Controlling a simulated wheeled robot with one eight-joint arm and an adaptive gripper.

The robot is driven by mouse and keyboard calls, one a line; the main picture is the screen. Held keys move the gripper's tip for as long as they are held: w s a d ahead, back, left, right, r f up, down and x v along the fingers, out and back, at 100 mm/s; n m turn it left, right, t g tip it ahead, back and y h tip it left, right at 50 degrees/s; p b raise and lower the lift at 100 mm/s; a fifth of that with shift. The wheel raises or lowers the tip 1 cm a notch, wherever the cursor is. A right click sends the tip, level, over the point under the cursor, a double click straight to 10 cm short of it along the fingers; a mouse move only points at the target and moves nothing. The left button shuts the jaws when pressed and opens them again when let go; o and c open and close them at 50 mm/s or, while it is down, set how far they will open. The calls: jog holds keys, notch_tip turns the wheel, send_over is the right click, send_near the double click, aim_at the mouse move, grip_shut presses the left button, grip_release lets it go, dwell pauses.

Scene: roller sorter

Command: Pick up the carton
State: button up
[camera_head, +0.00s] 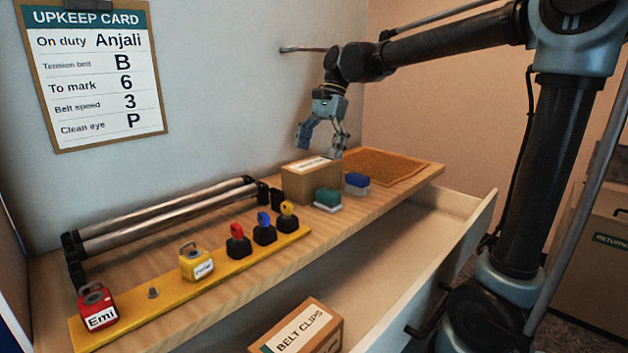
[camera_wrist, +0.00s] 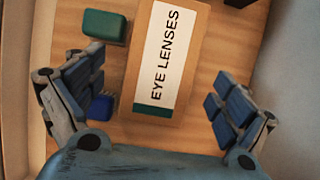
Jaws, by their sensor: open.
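A brown carton (camera_head: 312,184) stands on the wooden shelf. In the wrist view the carton (camera_wrist: 195,75) carries a white label reading EYE LENSES with a green end. A second carton, labelled BELT CLIPS (camera_head: 299,328), sits in the open drawer below. My gripper (camera_head: 322,143) is open and empty, above the EYE LENSES carton and toward its back right. In the wrist view the fingers of my gripper (camera_wrist: 158,96) are spread wide, with the labelled end of the carton lying between them and lower down.
A green block (camera_head: 328,199) and a blue block (camera_head: 357,183) stand close to the carton. A cork mat (camera_head: 385,167) lies behind. Two rollers (camera_head: 170,215) and a yellow strip (camera_head: 175,290) with padlocks and coloured keys are at left. The open drawer (camera_head: 455,235) runs along the front.

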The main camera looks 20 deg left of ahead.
aim_at(315, 162)
jog(key=shift+w+x, duration=0.15)
jog(key=shift+x, duration=1.45)
jog(key=shift+w+x, duration=0.2)
jog(key=shift+x, duration=1.4)
jog(key=shift+f, duration=0.15)
jog(key=c, duration=1.6)
